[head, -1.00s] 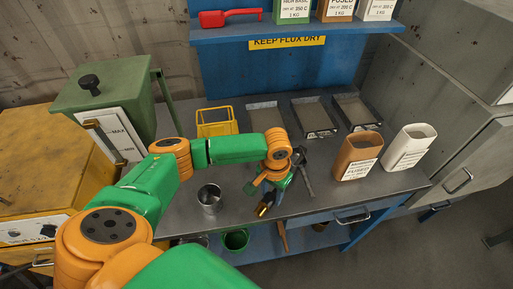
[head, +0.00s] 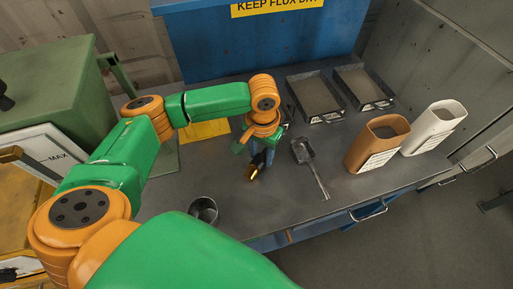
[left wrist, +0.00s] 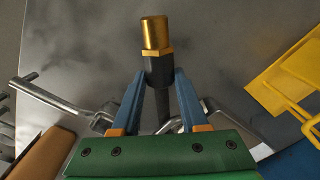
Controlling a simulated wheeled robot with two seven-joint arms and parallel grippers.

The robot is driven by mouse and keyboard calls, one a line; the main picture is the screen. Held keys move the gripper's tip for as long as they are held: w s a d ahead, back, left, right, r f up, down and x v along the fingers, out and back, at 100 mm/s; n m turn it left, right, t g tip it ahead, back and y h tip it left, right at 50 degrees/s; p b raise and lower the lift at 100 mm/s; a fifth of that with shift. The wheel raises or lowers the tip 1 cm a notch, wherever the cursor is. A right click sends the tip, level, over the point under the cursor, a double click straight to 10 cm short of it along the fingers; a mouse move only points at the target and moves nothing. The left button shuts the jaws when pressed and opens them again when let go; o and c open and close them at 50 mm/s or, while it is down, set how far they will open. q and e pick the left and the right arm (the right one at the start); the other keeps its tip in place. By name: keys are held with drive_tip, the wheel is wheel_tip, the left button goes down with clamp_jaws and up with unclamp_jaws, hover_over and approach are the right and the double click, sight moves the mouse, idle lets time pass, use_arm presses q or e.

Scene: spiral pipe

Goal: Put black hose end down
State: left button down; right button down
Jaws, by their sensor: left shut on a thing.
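The black hose end with a brass tip (left wrist: 156,50) is between the blue fingers of my left gripper (left wrist: 157,95) in the left wrist view. The gripper is shut on its black part. In the head view the brass tip (head: 252,172) points down and toward the front, below my left gripper (head: 262,152). It shows over the grey tabletop (head: 245,215); I cannot tell whether it touches it. The rest of the hose is mostly hidden behind the gripper. My right gripper is not in view.
A metal scoop (head: 304,152) lies just right of the gripper. A metal cup (head: 204,210) stands front left. Brown (head: 377,145) and white (head: 433,128) containers stand at the right. Two dark trays (head: 315,95) are at the back. Tabletop between cup and scoop is bare.

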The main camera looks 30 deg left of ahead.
use_arm(q)
drive_tip(key=shift+w+a+f, duration=0.25)
drive_tip(key=shift+a+f, duration=0.1)
drive_tip(key=shift+f, duration=0.2)
drive_tip(key=shift+s+r, duration=0.15)
drive_tip(key=shift+r, duration=0.05)
drive_tip(key=shift+s+d+r, duration=0.2)
drive_tip(key=shift+s+d, duration=0.25)
drive_tip(key=shift+d, duration=0.1)
drive_tip(key=shift+d+f+p, duration=0.1)
drive_tip(key=shift+p, duration=0.2)
drive_tip(key=c, duration=0.7)
unclamp_jaws()
drive_tip(key=shift+w+f, duration=0.1)
drive_tip(key=shift+f, duration=0.05)
drive_tip(key=shift+c, duration=0.2)
drive_tip(key=o, duration=0.3)
drive_tip(key=shift+w+a+f, duration=0.1)
drive_tip(key=shift+w+a, duration=0.05)
drive_tip(key=shift+a, duration=0.15)
drive_tip(key=shift+d, duration=0.1)
